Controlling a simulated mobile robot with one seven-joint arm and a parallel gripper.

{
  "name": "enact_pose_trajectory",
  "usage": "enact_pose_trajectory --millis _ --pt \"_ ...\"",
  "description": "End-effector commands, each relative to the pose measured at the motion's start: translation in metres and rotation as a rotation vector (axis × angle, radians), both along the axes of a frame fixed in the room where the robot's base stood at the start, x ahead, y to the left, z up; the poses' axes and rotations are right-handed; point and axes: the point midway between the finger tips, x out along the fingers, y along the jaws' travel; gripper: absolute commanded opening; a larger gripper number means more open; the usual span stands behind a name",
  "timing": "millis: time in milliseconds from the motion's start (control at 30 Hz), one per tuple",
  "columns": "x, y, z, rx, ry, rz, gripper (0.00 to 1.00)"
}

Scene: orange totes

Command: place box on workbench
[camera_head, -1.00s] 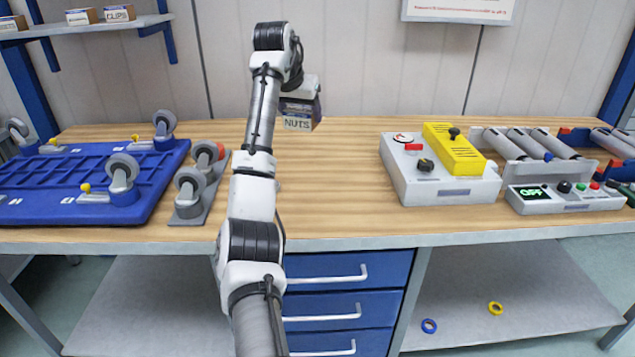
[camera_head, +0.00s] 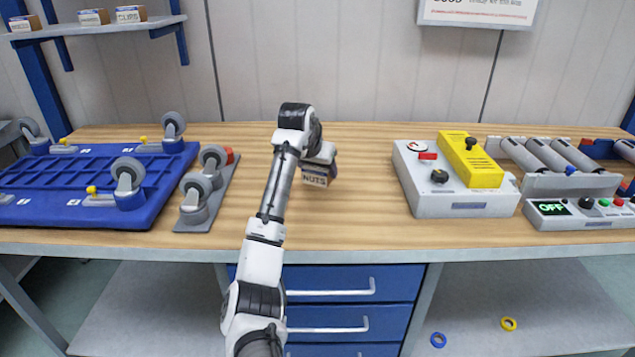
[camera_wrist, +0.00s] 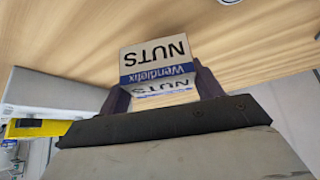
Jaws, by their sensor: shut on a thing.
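The box (camera_head: 315,181) is small, with a white label reading NUTS. It is at my gripper (camera_head: 322,163), over the middle of the workbench (camera_head: 345,219). In the wrist view the box (camera_wrist: 155,62) shows its NUTS label upside down, with a blue band, between the dark fingers of my gripper (camera_wrist: 163,90). The gripper is shut on it. The wooden workbench top (camera_wrist: 200,40) lies close beyond the box. I cannot tell whether the box touches the bench. My arm hides part of the bench surface.
A blue caster platform (camera_head: 80,185) and a grey caster plate (camera_head: 205,210) stand at the left. A grey control box with a yellow part (camera_head: 460,200) stands right of my gripper, with a roller unit (camera_head: 575,185) beyond. Bench around the box is clear.

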Motion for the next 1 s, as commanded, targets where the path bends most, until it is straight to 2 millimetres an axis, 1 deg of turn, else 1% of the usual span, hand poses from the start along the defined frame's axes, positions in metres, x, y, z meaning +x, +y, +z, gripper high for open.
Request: enact_pose_trajectory --millis 167,400,733,767,900,1000 --pt "0.000 0.001 -0.011 0.000 -0.001 0.001 0.34" --pt "0.000 0.000 -0.044 0.000 -0.001 -0.001 0.34" --pt "0.000 0.000 -0.048 0.000 -0.002 -0.001 0.34" --pt "0.000 0.000 -0.049 0.000 -0.001 -0.001 0.68" --pt "0.000 0.000 -0.049 0.000 -0.001 -0.001 0.86" --pt "0.000 0.000 -0.049 0.000 -0.001 -0.001 0.87"
